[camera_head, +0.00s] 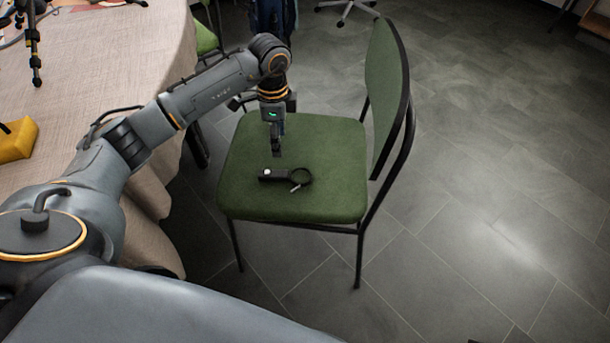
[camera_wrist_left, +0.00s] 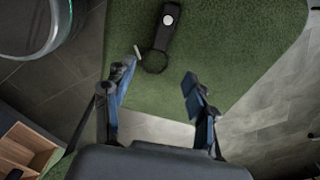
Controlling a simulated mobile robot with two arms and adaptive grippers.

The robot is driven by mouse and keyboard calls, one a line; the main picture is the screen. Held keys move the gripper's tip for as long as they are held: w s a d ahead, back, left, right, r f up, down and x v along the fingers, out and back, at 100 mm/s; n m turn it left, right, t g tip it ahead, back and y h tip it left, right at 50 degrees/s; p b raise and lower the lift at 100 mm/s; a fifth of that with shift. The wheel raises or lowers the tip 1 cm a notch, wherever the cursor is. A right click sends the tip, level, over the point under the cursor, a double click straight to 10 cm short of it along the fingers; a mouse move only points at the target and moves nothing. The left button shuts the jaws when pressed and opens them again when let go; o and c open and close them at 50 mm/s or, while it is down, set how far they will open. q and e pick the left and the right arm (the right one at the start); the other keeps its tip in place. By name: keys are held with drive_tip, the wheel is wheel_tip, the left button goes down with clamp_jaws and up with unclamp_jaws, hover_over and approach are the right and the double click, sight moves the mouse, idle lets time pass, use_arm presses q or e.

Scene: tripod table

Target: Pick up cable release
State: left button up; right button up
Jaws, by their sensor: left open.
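The cable release (camera_head: 286,177) is a black handle with a light round button and a looped cable ending in a silver tip. It lies on the green chair seat (camera_head: 325,145). In the left wrist view, the cable release (camera_wrist_left: 166,30) lies at the top, its loop just beyond my fingertips. My left gripper (camera_head: 278,152) hangs above the seat, pointing down, just behind the cable release in the head view. In the left wrist view, its fingers (camera_wrist_left: 160,82) are apart with nothing between them. My right gripper is not in view.
The chair's backrest (camera_head: 385,95) rises on the right of the seat. A cloth-covered table (camera_head: 110,60) stands at left, with a yellow object (camera_head: 17,140) and a small black tripod (camera_head: 33,50) on it. Open tiled floor (camera_head: 480,190) lies to the right.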

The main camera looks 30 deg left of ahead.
use_arm(q)
wheel_tip(320, 180, down, 3)
drive_tip(key=b, duration=0.2)
hover_over(280, 173)
wheel_tip(280, 173, down, 4)
drive_tip(key=shift+s+d+f, duration=0.1)
drive_tip(key=shift+d, duration=0.05)
drive_tip(key=shift+f, duration=0.9)
drive_tip(key=shift+f+b, duration=0.3)
drive_tip(key=shift+f, duration=0.4)
wheel_tip(280, 173, down, 3)
drive_tip(key=shift+r+b, duration=0.1)
drive_tip(key=shift+b, duration=0.3)
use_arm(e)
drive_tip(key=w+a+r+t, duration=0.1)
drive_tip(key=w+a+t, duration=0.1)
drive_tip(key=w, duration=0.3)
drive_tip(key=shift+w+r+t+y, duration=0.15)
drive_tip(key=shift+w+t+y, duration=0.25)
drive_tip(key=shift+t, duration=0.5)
